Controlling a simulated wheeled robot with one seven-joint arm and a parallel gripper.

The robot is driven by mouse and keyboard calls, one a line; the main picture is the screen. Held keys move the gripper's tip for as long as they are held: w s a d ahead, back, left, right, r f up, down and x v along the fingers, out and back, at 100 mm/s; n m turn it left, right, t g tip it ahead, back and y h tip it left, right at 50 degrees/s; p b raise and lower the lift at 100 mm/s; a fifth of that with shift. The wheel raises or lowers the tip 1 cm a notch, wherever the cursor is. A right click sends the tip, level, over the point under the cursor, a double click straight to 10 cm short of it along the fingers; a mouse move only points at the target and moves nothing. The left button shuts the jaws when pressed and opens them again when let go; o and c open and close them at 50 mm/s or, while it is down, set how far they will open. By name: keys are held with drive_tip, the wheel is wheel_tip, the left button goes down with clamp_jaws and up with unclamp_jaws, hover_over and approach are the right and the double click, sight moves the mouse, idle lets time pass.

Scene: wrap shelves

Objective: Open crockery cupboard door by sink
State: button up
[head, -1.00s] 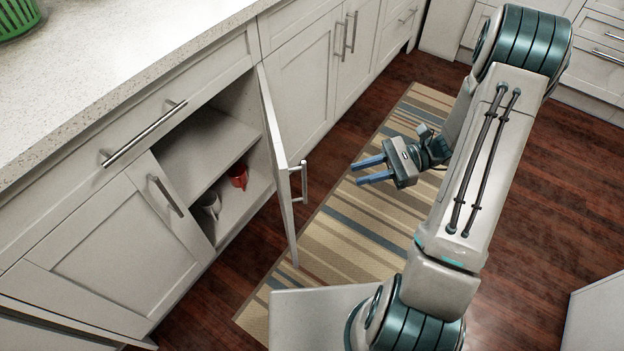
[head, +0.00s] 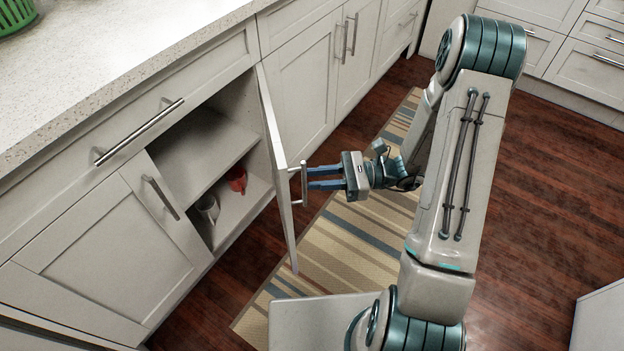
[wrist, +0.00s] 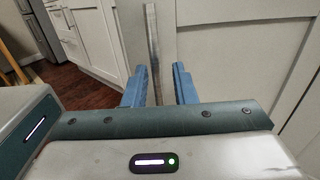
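The cupboard door (head: 276,160) stands swung out from the cabinet, its inner face towards the open shelves. Its bar handle (head: 304,185) is on the outer face near the free edge. My gripper (head: 311,178) is at this handle, with its two blue fingers pointing left at the door. In the wrist view the fingers (wrist: 160,88) are apart, and the handle bar (wrist: 152,50) shows upright between them, nearer the left finger. I cannot tell whether a finger touches it. Inside the cupboard, a red cup (head: 237,180) and a grey-white cup (head: 208,208) stand on the lower shelf.
The closed neighbouring door (head: 95,245) has its own bar handle, with a drawer handle (head: 140,132) above. The counter (head: 110,50) runs along the left. A striped rug (head: 350,245) lies on the wooden floor. Free floor lies to the right.

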drive_tip(key=shift+a, duration=0.95)
drive_tip(key=shift+c, duration=0.4)
clamp_jaws()
drive_tip(key=shift+w+d+r, duration=0.15)
drive_tip(key=shift+d, duration=0.15)
